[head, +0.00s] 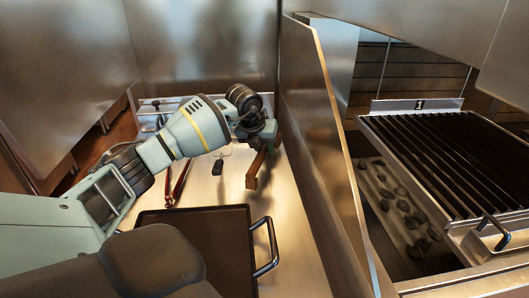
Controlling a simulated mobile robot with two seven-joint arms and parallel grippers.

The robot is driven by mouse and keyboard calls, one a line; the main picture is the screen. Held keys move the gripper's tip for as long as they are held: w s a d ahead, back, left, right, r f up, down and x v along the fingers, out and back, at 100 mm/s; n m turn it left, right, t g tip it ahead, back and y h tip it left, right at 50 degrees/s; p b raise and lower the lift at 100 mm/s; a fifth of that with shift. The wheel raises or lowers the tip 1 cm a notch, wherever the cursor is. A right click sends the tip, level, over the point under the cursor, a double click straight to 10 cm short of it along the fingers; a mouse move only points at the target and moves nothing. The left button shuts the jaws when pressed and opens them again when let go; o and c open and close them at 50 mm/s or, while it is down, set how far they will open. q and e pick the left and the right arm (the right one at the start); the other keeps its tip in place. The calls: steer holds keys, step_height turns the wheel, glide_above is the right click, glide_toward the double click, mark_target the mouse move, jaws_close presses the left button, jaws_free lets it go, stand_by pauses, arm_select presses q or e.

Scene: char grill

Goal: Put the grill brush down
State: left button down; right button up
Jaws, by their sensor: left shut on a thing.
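My left gripper (266,134) reaches in from the left over the pale counter (290,225), near the metal partition. It is shut on the grill brush (257,168), whose brown wooden part hangs below the fingers at a tilt. The gripper hides the rest of the brush. I cannot tell whether the brush's lower end touches the counter. My right gripper is not in view.
A brown tray (195,218) with a metal handle (272,248) lies in front. Reddish tongs (180,186) and a small black item (217,168) lie behind it. A tall partition (318,140) separates the counter from the grill grate (450,150) and coals.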

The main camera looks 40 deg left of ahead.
arm_select(q)
steer(key=shift+f, duration=0.6)
steer(key=shift+f, duration=0.1)
steer(key=c, duration=1.2)
jaws_free()
steer(key=v, duration=1.2)
